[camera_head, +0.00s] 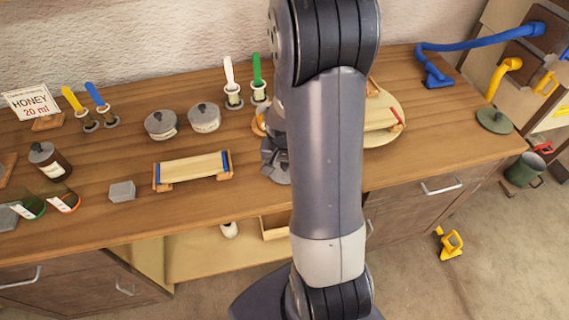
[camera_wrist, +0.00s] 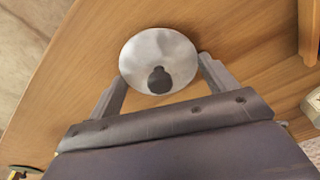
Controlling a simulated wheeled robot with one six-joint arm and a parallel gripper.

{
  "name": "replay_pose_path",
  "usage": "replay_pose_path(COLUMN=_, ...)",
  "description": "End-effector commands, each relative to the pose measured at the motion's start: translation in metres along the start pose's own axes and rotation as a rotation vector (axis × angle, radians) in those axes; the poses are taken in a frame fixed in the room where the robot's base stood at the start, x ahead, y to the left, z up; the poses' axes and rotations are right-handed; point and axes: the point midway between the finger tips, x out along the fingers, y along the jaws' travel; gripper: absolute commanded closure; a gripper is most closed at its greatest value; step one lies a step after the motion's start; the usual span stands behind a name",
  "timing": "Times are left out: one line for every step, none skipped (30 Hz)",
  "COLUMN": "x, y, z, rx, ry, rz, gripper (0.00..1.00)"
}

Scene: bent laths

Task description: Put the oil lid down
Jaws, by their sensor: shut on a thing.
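A round grey lid (camera_wrist: 150,52) with a dark knob sits between the two fingers of my gripper (camera_wrist: 163,70) in the wrist view. My gripper is shut on it. The wood of the bench top shows around the lid, but I cannot tell whether the lid touches it. In the head view my gripper (camera_head: 272,155) is over the middle of the bench, left of my arm. My arm hides much of it there. A bit of the lid's grey edge (camera_head: 279,175) shows below the fingers. No label on the lid is readable.
Two grey lidded pots (camera_head: 160,125) (camera_head: 204,118) stand on the wooden bench (camera_head: 120,215). A wooden rack with blue ends (camera_head: 192,168) and a grey block (camera_head: 122,191) lie left of my gripper. A dark lidded jar (camera_head: 50,161) and a HONEY sign (camera_head: 31,102) are farther left. A round board (camera_head: 392,132) is right.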

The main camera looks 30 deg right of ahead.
Motion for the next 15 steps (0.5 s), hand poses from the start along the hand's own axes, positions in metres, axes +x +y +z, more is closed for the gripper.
replay_pose_path(x=0.0000, y=0.0000, z=-0.0001, rx=0.000, ry=0.000, rz=0.000, gripper=0.41)
replay_pose_path(x=0.0005, y=0.0000, z=0.0000, rx=0.000, ry=0.000, rz=0.000, gripper=0.41)
replay_pose_path(x=0.0019, y=0.0000, z=0.0002, rx=0.000, ry=0.000, rz=0.000, gripper=0.41)
replay_pose_path(x=0.0032, y=0.0000, z=0.0004, rx=0.000, ry=0.000, rz=0.000, gripper=0.41)
replay_pose_path(x=0.0043, y=0.0000, z=0.0006, rx=0.000, ry=0.000, rz=0.000, gripper=0.41)
replay_pose_path(x=0.0034, y=0.0000, z=0.0004, rx=0.000, ry=0.000, rz=0.000, gripper=0.18)
replay_pose_path(x=0.0028, y=0.0000, z=0.0003, rx=0.000, ry=0.000, rz=0.000, gripper=0.16)
replay_pose_path(x=0.0027, y=0.0000, z=0.0003, rx=0.000, ry=0.000, rz=0.000, gripper=0.13)
replay_pose_path(x=0.0027, y=0.0000, z=0.0003, rx=0.000, ry=0.000, rz=0.000, gripper=0.10)
replay_pose_path(x=0.0027, y=0.0000, z=0.0003, rx=0.000, ry=0.000, rz=0.000, gripper=0.08)
replay_pose_path(x=0.0027, y=0.0000, z=0.0003, rx=0.000, ry=0.000, rz=0.000, gripper=0.05)
replay_pose_path(x=0.0026, y=0.0000, z=0.0003, rx=0.000, ry=0.000, rz=0.000, gripper=0.02)
replay_pose_path(x=0.0026, y=0.0000, z=0.0003, rx=0.000, ry=0.000, rz=0.000, gripper=0.00)
replay_pose_path(x=0.0026, y=0.0000, z=0.0003, rx=0.000, ry=0.000, rz=0.000, gripper=0.00)
replay_pose_path(x=0.0026, y=0.0000, z=0.0003, rx=0.000, ry=0.000, rz=0.000, gripper=0.00)
